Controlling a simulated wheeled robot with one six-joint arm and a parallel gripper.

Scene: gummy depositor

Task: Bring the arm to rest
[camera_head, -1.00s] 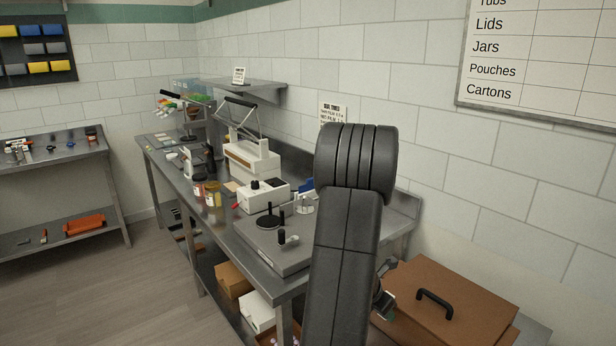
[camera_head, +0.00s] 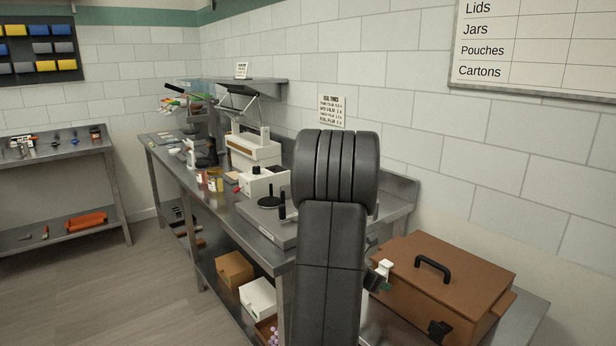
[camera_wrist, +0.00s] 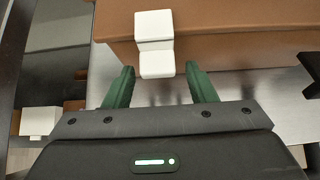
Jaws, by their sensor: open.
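My gripper (camera_wrist: 162,88) is open, its two green fingers apart. In the wrist view a white latch-like piece (camera_wrist: 155,42) on the edge of a brown case (camera_wrist: 228,42) stands just ahead of the gap between them. Nothing is held, and I cannot tell if a finger touches the piece. In the head view my dark arm rises in the middle and hides most of the gripper; a bit of green finger shows (camera_head: 384,286) beside the brown case (camera_head: 470,262) at lower right.
The long steel bench (camera_head: 262,222) to the left carries a hotplate-like unit (camera_head: 266,204), a white machine (camera_head: 252,150) and small jars (camera_head: 215,181). Boxes (camera_head: 235,270) sit below it. A side bench (camera_head: 60,160) stands far left. The floor (camera_head: 120,285) between is open.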

